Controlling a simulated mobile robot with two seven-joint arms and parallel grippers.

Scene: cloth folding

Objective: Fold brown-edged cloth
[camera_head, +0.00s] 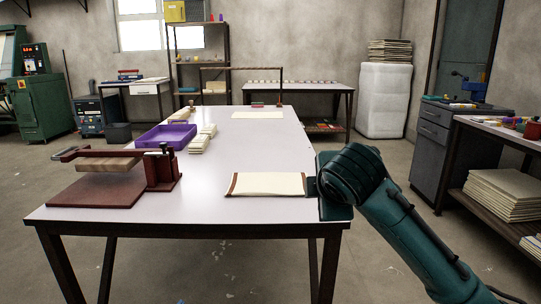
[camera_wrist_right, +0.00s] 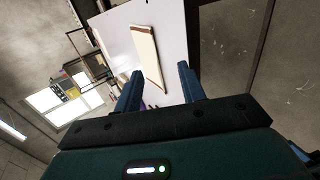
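The cream cloth (camera_head: 268,184) lies flat near the front edge of the white table (camera_head: 235,209), with brown strips along its left and right edges. It also shows in the right wrist view (camera_wrist_right: 145,53), beyond my fingertips. My right gripper (camera_head: 311,187) is at the right side of the cloth, close to its right brown edge. In the right wrist view its two blue fingers (camera_wrist_right: 160,75) are apart with no cloth between them. Whether the fingers touch the cloth cannot be told. My left gripper is not in view.
A dark red press (camera_head: 97,192) with a wooden block stands at the table's front left. A purple tray (camera_head: 168,136) and stacked pale pieces (camera_head: 201,140) are behind it. Another pale sheet (camera_head: 258,115) lies at the far end. The table's middle is clear.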

